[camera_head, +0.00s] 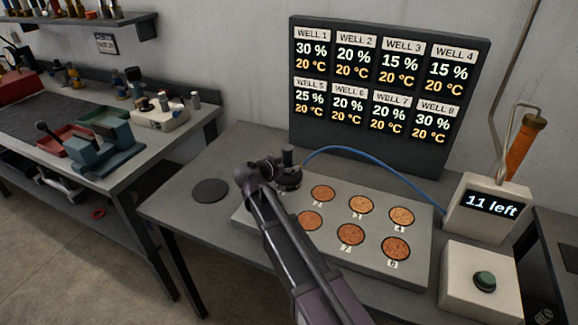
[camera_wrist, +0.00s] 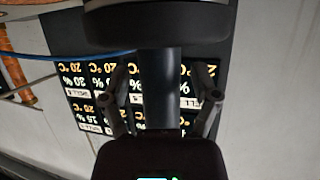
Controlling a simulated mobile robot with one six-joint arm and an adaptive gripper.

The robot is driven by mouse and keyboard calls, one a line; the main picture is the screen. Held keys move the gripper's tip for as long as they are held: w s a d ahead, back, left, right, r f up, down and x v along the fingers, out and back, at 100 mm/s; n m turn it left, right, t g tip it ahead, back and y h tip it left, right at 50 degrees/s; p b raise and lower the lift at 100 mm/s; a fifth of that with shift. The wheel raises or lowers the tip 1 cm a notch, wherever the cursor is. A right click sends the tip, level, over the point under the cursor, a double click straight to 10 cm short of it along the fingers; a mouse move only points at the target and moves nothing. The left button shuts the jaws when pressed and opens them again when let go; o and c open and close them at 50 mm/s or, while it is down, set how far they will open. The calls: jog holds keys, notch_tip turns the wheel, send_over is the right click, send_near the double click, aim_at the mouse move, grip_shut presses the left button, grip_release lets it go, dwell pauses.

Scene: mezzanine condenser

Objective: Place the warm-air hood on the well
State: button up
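The warm-air hood (camera_head: 288,181) is a dark, round piece with an upright handle and a blue hose. It is at the far left corner of the grey well plate (camera_head: 405,272), where it covers the well there. I cannot tell whether it rests on the plate or hangs just above it. Several orange-brown wells (camera_head: 360,204) lie open; my arm hides part of the near row.
A display board (camera_head: 385,150) behind lists percentages and 20 °C for each well. A box (camera_head: 490,207) reading "11 left" and a button box (camera_head: 480,282) stand at the right. A dark round pad (camera_head: 211,190) lies bare on the bench left of the plate.

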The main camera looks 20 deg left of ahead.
jog(key=shift+r, duration=0.1)
dwell(0.3)
jog(key=shift+r, duration=0.15)
jog(key=p+v, duration=0.5)
jog(key=v, duration=0.7)
